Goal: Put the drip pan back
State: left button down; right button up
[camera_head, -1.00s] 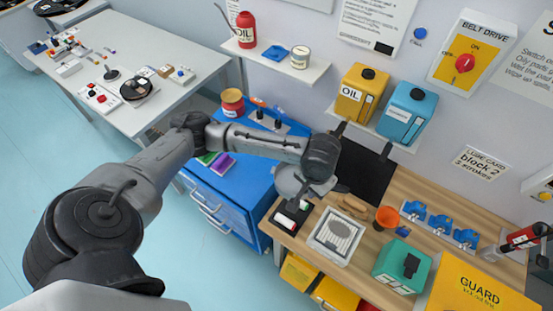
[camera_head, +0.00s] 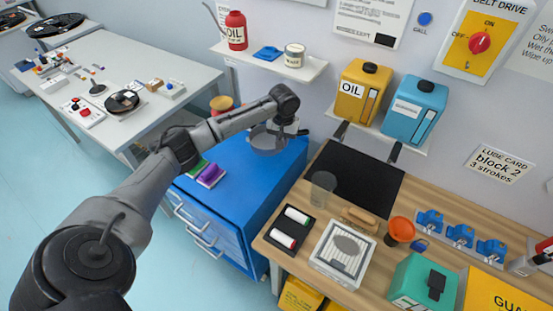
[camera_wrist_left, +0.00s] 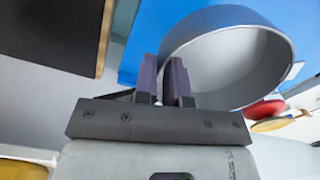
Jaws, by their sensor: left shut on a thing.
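The drip pan (camera_head: 268,141) is a round grey pan with a raised rim. My left gripper (camera_head: 283,127) is shut on its rim and holds it above the right back part of the blue cabinet (camera_head: 240,170). In the left wrist view the pan (camera_wrist_left: 232,62) fills the upper right, its rim between the two fingers (camera_wrist_left: 163,80) of my left gripper. The head view does not show clearly whether the pan touches the cabinet top. My right gripper is not in view.
The wooden bench (camera_head: 420,250) carries a black mat (camera_head: 352,176), a clear cup (camera_head: 323,186), a black roller tray (camera_head: 290,228), a white tray (camera_head: 320,262) and an orange funnel (camera_head: 400,230). Purple and green blocks (camera_head: 210,175) lie on the cabinet's left front. A shelf (camera_head: 275,64) hangs behind.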

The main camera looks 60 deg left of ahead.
aim_at(282, 163)
pick_arm(q)
notch_tip(282, 163, down, 9)
jog(key=shift+r+b, duration=0.15)
jog(key=shift+b, duration=0.4)
jog(key=c, duration=1.2)
grip_release()
notch_tip(282, 163, up, 10)
jog(key=shift+r+p, duration=0.15)
jog(key=shift+p, duration=0.55)
jog(key=shift+r, duration=0.9)
